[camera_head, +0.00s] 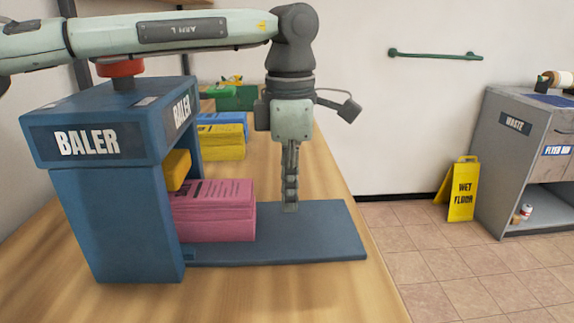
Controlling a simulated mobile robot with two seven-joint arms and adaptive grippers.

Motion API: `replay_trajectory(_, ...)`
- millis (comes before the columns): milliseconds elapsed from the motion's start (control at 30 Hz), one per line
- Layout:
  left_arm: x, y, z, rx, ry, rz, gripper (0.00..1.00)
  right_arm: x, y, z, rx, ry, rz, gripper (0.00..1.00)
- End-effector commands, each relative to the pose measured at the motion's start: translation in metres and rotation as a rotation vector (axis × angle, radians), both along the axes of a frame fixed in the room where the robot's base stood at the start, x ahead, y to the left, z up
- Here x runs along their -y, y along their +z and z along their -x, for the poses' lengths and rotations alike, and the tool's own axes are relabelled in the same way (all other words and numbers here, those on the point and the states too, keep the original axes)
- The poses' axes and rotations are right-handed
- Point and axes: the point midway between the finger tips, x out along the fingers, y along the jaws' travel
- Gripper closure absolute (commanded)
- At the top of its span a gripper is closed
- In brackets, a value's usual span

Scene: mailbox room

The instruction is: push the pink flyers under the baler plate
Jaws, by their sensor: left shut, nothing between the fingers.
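The pink flyers (216,211) are a thick stack on the blue base plate (315,238) of the baler (113,221). The stack's left end reaches into the baler's opening, below a yellow plate (178,169); most of the stack shows outside. Whether the left end lies fully beneath that plate is hidden by the baler's side. My left gripper (290,207) points straight down, shut and empty, to the right of the stack. Its fingertips are low over the base plate, with a gap between them and the stack. My right gripper is not in view.
Yellow flyers (222,142), blue flyers (221,117) and a green bin (236,98) stand farther back on the wooden table (310,290). A wet floor sign (462,189) and a grey waste cabinet (500,165) stand at right. The base plate's right part is clear.

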Motion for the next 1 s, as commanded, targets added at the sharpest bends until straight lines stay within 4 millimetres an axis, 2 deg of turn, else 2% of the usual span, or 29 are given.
replay_trajectory(133,0.000,-0.030,0.001,-0.003,-0.001,-0.001,1.00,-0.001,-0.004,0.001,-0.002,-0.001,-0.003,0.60)
replay_trajectory(200,-0.014,-0.027,-0.001,0.001,0.004,0.000,1.00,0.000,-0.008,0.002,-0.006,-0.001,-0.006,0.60)
replay_trajectory(400,-0.035,-0.028,-0.001,0.001,0.003,0.001,1.00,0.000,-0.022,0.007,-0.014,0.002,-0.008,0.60)
replay_trajectory(867,-0.041,-0.029,0.000,0.000,0.001,0.001,1.00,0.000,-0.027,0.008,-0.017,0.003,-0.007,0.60)
replay_trajectory(1000,-0.052,-0.030,-0.001,0.000,0.002,0.002,1.00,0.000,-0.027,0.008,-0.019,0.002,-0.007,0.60)
